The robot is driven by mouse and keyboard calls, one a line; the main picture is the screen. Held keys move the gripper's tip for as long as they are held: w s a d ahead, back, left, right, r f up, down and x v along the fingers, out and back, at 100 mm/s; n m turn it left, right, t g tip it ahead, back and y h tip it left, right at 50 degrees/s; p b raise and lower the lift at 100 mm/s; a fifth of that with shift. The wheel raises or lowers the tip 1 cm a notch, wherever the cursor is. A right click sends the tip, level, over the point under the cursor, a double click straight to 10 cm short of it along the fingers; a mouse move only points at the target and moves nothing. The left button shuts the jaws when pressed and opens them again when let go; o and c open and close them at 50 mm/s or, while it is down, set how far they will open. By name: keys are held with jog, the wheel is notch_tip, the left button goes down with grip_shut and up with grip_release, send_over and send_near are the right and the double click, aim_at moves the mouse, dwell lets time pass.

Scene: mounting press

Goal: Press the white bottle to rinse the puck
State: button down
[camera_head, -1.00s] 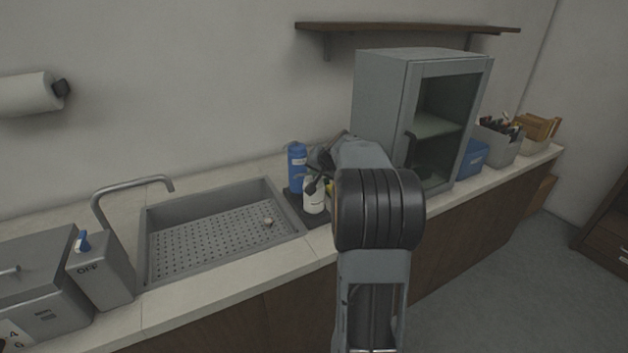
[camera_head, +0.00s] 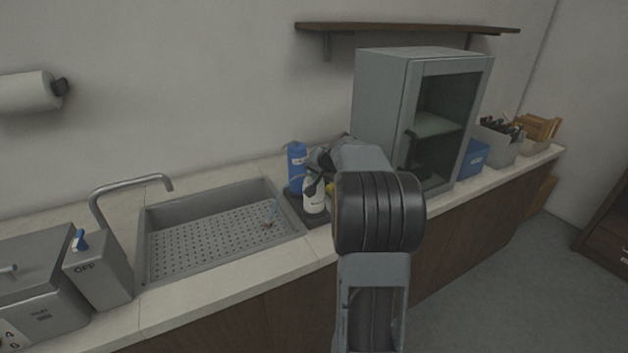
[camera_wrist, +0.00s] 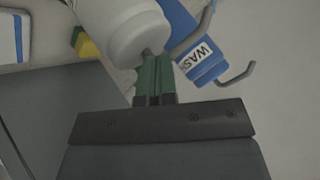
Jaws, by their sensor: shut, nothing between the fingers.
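The white bottle (camera_head: 314,197) stands upright on a dark tray at the right end of the sink. In the wrist view the white bottle (camera_wrist: 128,28) fills the upper middle. My gripper (camera_wrist: 154,72) is shut with nothing between its green fingers, and its tips appear against or very near the bottle. In the head view my arm partly hides the gripper. The small pale puck (camera_head: 268,224) lies on the perforated floor of the sink (camera_head: 180,262), near its right side. A thin bluish streak shows just above the puck.
A blue bottle (camera_head: 297,168) stands behind the white one; its label reads "WASH" in the wrist view (camera_wrist: 205,50). A grey glass-door cabinet (camera_head: 385,95) stands close to the right. A faucet (camera_head: 130,185) is at the sink's left. The shelf (camera_head: 400,28) is above.

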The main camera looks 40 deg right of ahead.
dwell(0.3)
jog(key=shift+r+p, duration=0.5)
jog(key=shift+r, duration=0.35)
jog(key=shift+r+p, duration=1.8)
jog(key=shift+r, duration=0.75)
